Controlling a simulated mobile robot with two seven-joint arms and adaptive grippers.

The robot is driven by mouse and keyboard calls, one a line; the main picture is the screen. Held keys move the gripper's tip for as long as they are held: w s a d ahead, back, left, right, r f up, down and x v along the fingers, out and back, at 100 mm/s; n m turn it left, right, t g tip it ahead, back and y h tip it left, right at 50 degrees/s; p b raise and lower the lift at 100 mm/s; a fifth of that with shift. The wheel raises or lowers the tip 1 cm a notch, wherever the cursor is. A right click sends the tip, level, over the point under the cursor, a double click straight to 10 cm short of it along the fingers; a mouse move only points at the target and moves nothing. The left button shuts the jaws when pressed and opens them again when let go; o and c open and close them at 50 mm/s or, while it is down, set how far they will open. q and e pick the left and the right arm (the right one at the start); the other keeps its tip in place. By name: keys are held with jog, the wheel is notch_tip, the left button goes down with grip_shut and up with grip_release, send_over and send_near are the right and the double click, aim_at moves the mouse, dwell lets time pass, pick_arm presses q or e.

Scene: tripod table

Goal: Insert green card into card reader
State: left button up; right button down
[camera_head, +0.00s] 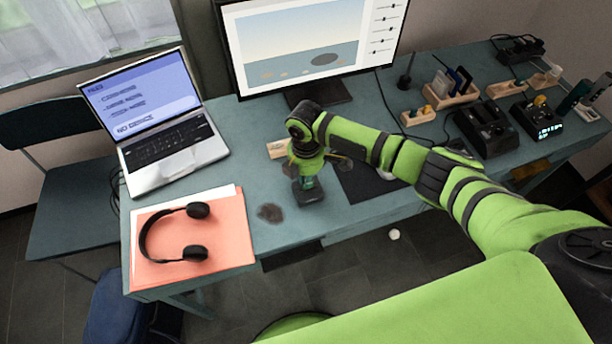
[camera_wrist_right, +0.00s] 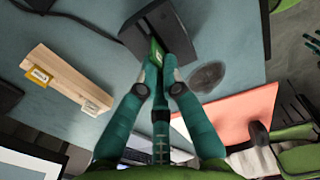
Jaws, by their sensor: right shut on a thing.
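The green card (camera_wrist_right: 155,48) is a small bright green piece between my fingertips in the right wrist view. My right gripper (camera_wrist_right: 158,68) is shut on it. The card reader (camera_wrist_right: 175,36) is a dark box right at the card's far end. I cannot tell whether the card touches the reader or has entered its slot. In the head view my right gripper (camera_head: 307,172) points down at the dark card reader (camera_head: 308,193) near the table's front edge and hides part of it. My left gripper is not in view.
A wooden holder (camera_wrist_right: 66,78) with small tags stands beside the reader. A dark round patch (camera_head: 270,212) lies left of the reader. A laptop (camera_head: 160,120) reading "NO DEVICE", headphones (camera_head: 175,232) on an orange folder (camera_head: 220,240) and a monitor (camera_head: 310,45) surround this spot.

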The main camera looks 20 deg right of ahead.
jog(key=shift+f+b, duration=0.45)
jog(key=shift+f, duration=0.5)
jog(key=c, duration=1.3)
grip_release()
jog(key=shift+r, duration=0.1)
jog(key=shift+r, duration=0.15)
notch_tip(320, 180, up, 12)
jog(key=shift+f, duration=0.15)
jog(key=shift+a+f, duration=0.1)
